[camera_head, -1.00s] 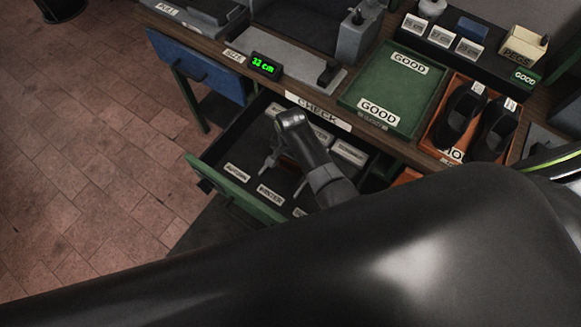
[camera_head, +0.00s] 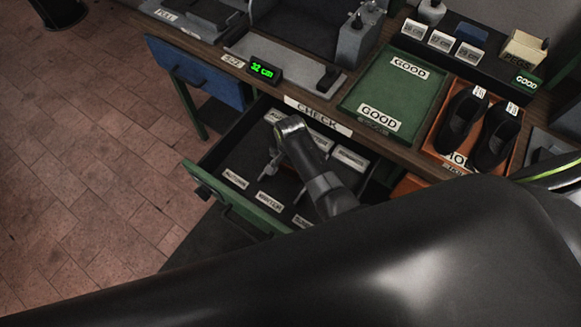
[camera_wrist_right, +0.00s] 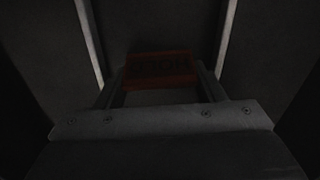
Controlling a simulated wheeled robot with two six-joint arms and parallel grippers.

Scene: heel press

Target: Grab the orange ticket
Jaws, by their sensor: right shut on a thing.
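The orange ticket (camera_wrist_right: 162,66) shows in the right wrist view as a dim red-orange block with dark lettering that I cannot read surely. My right gripper (camera_head: 270,169) reaches down into the open drawer, and its fingers are shut on the ticket. In the right wrist view the ticket sits between the fingertips. In the head view my gripper and forearm mostly hide it. The green-fronted drawer (camera_head: 250,209) has several white labels along its front and back rows. My left gripper is not in view.
Above the drawer is the bench with a green GOOD tray (camera_head: 394,92), an orange tray (camera_head: 436,139) holding two dark shoes (camera_head: 461,117), and a green-lit display (camera_head: 263,72). A blue drawer (camera_head: 196,71) is at the left. The brick floor (camera_head: 85,160) is open.

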